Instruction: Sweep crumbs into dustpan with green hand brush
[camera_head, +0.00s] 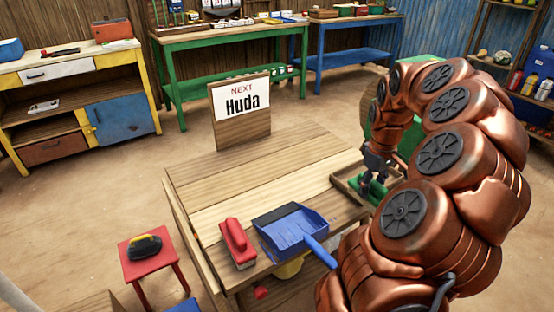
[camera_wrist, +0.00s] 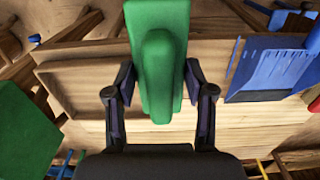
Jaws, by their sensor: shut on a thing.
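My gripper (camera_wrist: 158,88) is shut on the green hand brush (camera_wrist: 158,65), with one finger on each side of its raised handle. In the head view my gripper (camera_head: 375,172) is over the shallow wooden tray at the table's right side, and the brush (camera_head: 371,190) shows partly below it. I cannot tell whether the brush touches the tray. The blue dustpan (camera_head: 288,232) lies near the table's front edge, its handle pointing to the lower right. It also shows at the right of the wrist view (camera_wrist: 265,72). I cannot make out any crumbs.
The wooden tray (camera_head: 343,184) has a raised rim. A red brush (camera_head: 237,243) lies left of the dustpan on the table (camera_head: 215,190). A red stool (camera_head: 150,263) holds a dark, yellow-topped object. The table's middle is clear.

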